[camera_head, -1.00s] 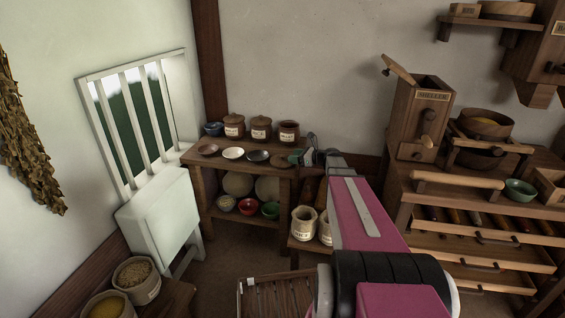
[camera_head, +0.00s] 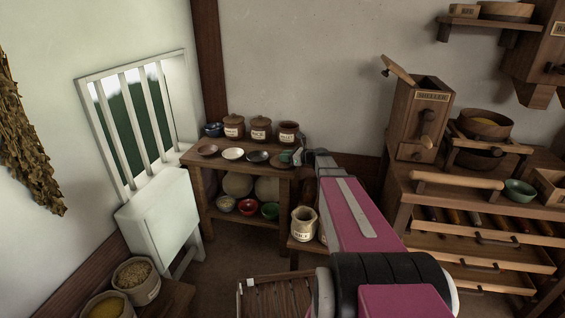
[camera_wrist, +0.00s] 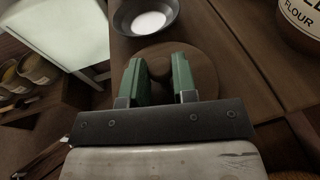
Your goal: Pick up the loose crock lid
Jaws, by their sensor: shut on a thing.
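The loose crock lid (camera_wrist: 205,66) is a round brown wooden disc with a knob, lying at the right end of the shelf top. In the wrist view my gripper (camera_wrist: 159,78) has its two green fingers either side of the lid's knob, shut on it. In the head view my gripper (camera_head: 297,157) is at the right end of the shelf and partly hides the lid (camera_head: 284,160). I cannot tell whether the lid is clear of the wood. Behind it stands a brown crock (camera_head: 289,131) with a dark top and no lid visible.
A dark dish with white contents (camera_wrist: 147,20) is close beside the lid. A labelled flour crock (camera_wrist: 300,18) is near on the right. A sheller (camera_head: 420,118) stands further right.

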